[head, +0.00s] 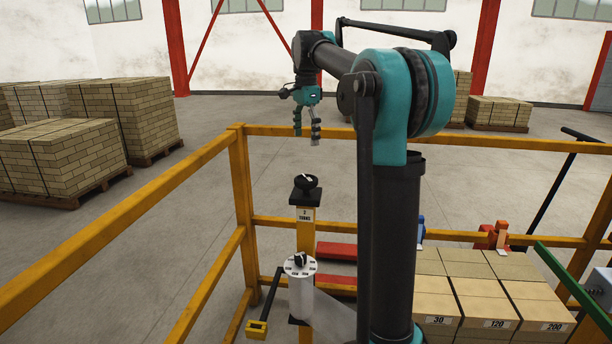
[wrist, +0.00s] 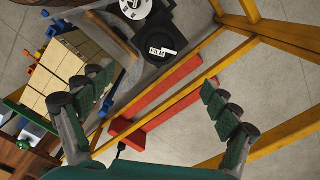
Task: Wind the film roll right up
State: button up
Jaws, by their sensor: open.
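The film roll (head: 301,298) is a white upright cylinder in the head view, with a marked white disc and small black knob on top. Pale film (head: 336,318) stretches from it to the right, partly hidden behind my arm. A yellow post beside it carries a label reading "TURNS" and a round black knob (head: 306,182). In the wrist view this knob (wrist: 160,46) shows a "FILM" label, and the roll's white disc (wrist: 134,8) is cut by the top edge. My gripper (head: 307,134) is open and empty, above the knob and apart from it; its spread fingers also show in the wrist view (wrist: 155,95).
A yellow rail (head: 240,185) surrounds the station. A black lever with a yellow end (head: 257,327) stands left of the roll. Red bars (head: 336,251) lie behind the post. Boxes marked 30, 120 and 200 (head: 497,305) sit at right. Brick pallets (head: 60,165) stand outside.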

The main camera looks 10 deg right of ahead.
aim_at(306, 178)
notch_tip(306, 178, down, 14)
jog(key=n, duration=2.6)
jog(key=shift+r, duration=0.2)
jog(key=c, duration=1.2)
jog(key=shift+o, duration=0.2)
jog(key=shift+m, duration=0.4)
